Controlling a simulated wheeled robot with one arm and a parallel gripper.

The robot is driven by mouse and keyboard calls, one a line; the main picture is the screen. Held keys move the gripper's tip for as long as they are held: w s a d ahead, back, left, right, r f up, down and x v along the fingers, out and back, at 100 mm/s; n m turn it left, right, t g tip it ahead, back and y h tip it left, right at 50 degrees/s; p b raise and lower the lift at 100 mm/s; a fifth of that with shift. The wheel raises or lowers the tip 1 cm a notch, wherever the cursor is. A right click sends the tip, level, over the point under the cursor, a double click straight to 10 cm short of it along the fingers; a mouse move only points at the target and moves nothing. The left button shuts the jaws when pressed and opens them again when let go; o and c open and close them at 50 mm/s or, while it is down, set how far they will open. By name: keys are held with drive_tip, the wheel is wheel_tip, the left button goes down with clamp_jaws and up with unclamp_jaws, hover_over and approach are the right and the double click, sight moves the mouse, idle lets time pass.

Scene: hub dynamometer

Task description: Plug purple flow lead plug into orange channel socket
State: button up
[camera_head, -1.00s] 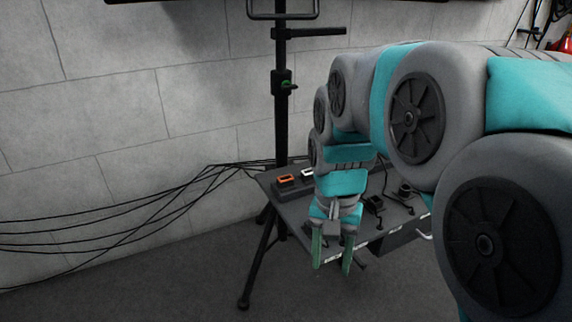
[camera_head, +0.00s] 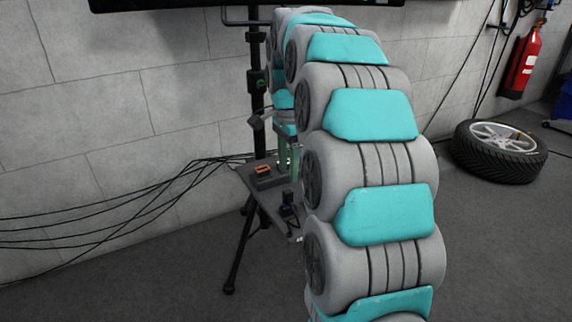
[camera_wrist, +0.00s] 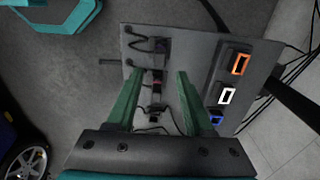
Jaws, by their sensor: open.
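The orange channel socket (camera_head: 263,169) sits on a dark block at the left end of the small table in the head view. It also shows at the right in the wrist view (camera_wrist: 240,64), apart from my gripper. A dark plug with a purplish tint (camera_head: 287,199), probably the purple flow lead plug, stands near the table's front edge. My arm hides much of the table in the head view.
White (camera_wrist: 225,96) and blue (camera_wrist: 216,119) sockets line up beside the orange one. A black stand post (camera_head: 257,110) rises behind the table (camera_head: 243,178). Black cables hang along the wall. A tyre (camera_head: 500,150) and a fire extinguisher (camera_head: 522,60) are at the right.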

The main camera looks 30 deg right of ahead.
sight(288, 190)
drive_tip(key=shift+f+b, duration=1.35)
drive_tip(key=shift+f, duration=2.8)
clamp_jaws()
drive_tip(key=shift+r, duration=0.15)
drive_tip(key=shift+r+p, duration=1.55)
drive_tip(key=shift+r, duration=1.95)
